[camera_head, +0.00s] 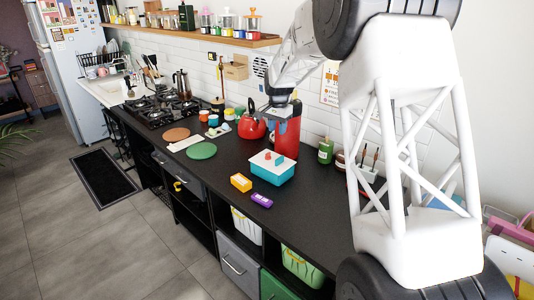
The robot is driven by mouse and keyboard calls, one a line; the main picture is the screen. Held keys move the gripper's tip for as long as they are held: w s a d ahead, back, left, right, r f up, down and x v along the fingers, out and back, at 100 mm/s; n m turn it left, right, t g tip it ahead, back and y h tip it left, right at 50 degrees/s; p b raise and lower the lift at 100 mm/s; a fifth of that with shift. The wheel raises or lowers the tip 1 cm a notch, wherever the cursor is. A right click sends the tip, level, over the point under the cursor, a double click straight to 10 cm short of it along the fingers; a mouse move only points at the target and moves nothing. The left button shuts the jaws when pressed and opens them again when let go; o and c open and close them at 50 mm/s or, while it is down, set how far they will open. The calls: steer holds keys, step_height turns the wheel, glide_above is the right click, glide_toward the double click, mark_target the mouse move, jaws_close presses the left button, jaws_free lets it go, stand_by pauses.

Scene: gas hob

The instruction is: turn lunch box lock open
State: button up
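The lunch box (272,174) is a teal box with a white lid, standing on the black counter right of centre. Small coloured parts, orange-red and teal, show on top of the lid; I cannot make out which of them is the lock or how it is set. My gripper (270,109) is at the end of my arm, above and behind the lunch box in the picture, in front of a red appliance. It is apart from the box. Its fingers are too small to tell whether they are open or shut.
Orange and green round mats (201,151) lie left. Bare counter (310,205) lies to the right.

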steer(key=m, duration=0.1)
glide_above(267, 154)
steer(key=f, duration=0.8)
steer(key=shift+w+f, duration=0.25)
steer(key=shift+f, duration=0.1)
steer(key=shift+f, duration=3.9)
steer(key=shift+c, duration=0.4)
jaws_close()
